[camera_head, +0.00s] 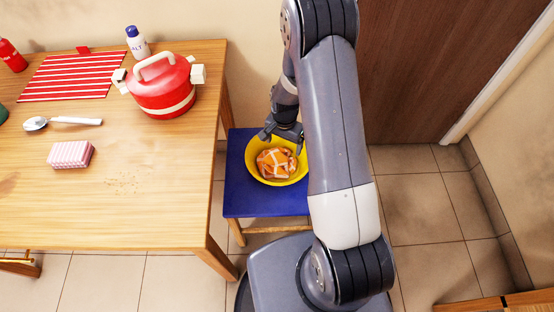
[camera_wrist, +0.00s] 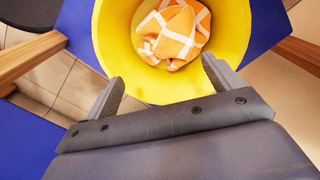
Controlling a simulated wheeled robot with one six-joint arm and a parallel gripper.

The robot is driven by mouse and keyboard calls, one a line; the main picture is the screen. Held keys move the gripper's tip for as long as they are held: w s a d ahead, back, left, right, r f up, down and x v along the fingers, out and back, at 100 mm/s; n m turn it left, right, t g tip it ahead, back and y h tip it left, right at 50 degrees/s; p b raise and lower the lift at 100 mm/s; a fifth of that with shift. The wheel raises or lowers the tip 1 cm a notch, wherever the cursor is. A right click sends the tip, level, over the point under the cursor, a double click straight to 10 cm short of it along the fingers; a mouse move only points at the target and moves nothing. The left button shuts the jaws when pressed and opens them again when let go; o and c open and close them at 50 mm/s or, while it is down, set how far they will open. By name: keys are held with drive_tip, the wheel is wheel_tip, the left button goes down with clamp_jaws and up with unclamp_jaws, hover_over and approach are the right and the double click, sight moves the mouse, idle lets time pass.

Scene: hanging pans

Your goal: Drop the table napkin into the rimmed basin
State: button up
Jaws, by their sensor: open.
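The table napkin (camera_head: 276,163) is orange with white stripes and lies crumpled inside the yellow rimmed basin (camera_head: 259,173). In the wrist view the napkin (camera_wrist: 177,35) rests on the bottom of the basin (camera_wrist: 120,40). My gripper (camera_head: 284,140) is over the far side of the basin. In the wrist view my gripper (camera_wrist: 160,85) has its two fingers spread apart with nothing between them, and the napkin is beyond the fingertips, apart from them. Part of the basin's right side is hidden by my arm in the head view.
The basin stands on a blue-topped stool (camera_head: 240,203). The wooden table (camera_head: 140,210) to the left holds a red pot (camera_head: 165,90), a salt container (camera_head: 138,45), a striped mat (camera_head: 70,75), a spoon (camera_head: 60,122) and a pink striped block (camera_head: 70,154).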

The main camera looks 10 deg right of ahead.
wheel_tip(320, 180, up, 3)
drive_tip(key=shift+r+p, duration=0.1)
drive_tip(key=shift+p, duration=0.65)
drive_tip(key=shift+r, duration=0.1)
wheel_tip(320, 180, up, 11)
drive_tip(key=shift+p, duration=0.35)
drive_tip(key=shift+f, duration=0.2)
wheel_tip(320, 180, down, 14)
drive_tip(key=b, duration=0.2)
drive_tip(key=shift+b, duration=0.35)
